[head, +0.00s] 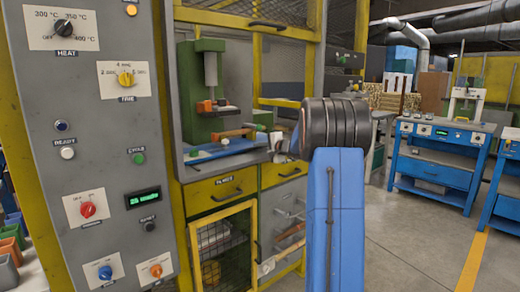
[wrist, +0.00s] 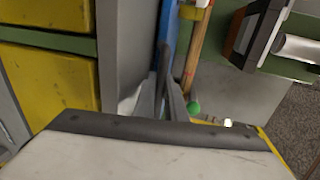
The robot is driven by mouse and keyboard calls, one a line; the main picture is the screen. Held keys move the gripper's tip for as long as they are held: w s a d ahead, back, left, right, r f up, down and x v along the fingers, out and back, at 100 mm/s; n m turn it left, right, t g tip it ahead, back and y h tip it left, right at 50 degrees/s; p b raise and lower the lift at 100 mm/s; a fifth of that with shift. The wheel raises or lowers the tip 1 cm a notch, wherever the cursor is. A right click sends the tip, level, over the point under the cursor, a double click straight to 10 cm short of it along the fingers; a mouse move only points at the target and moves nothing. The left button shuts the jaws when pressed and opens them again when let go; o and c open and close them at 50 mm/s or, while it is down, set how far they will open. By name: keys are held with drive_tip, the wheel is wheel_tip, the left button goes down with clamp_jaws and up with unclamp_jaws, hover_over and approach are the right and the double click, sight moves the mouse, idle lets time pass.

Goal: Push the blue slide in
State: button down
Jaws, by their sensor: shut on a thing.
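The blue slide (head: 222,149) is a flat blue strip on the grey machine bed, below the green press (head: 200,90). A turned wood piece (head: 236,133) lies along it. My gripper (head: 275,146) is at the slide's right end, partly hidden by my arm in the head view. In the wrist view the blue slide (wrist: 172,32) runs up and away from between the dark fingers of my gripper (wrist: 168,92), which are shut on its near end. The wood piece (wrist: 193,50) shows just right of it. The exact contact is small and partly hidden.
A grey control panel (head: 95,150) with knobs stands close on the left. Yellow frame posts and mesh surround the machine. A yellow drawer (head: 222,187) and mesh door (head: 226,245) sit below the bed. Open grey floor (head: 425,240) and blue benches (head: 440,160) are at right.

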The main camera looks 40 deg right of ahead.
drive_tip(key=shift+w+r, duration=0.1)
drive_tip(key=c, duration=1.8)
unclamp_jaws()
drive_tip(key=shift+w, duration=0.1)
drive_tip(key=shift+f, duration=0.2)
drive_tip(key=shift+s+d+f+v, duration=0.15)
drive_tip(key=shift+f+v, duration=0.65)
drive_tip(key=shift+v, duration=4.15)
drive_tip(key=shift+s+f+v, duration=0.2)
drive_tip(key=shift+f+v, duration=0.65)
drive_tip(key=shift+v, duration=4.15)
drive_tip(key=shift+s+d+f+v, duration=0.15)
drive_tip(key=shift+f+v, duration=0.65)
drive_tip(key=shift+v, duration=4.15)
drive_tip(key=shift+a, duration=0.15)
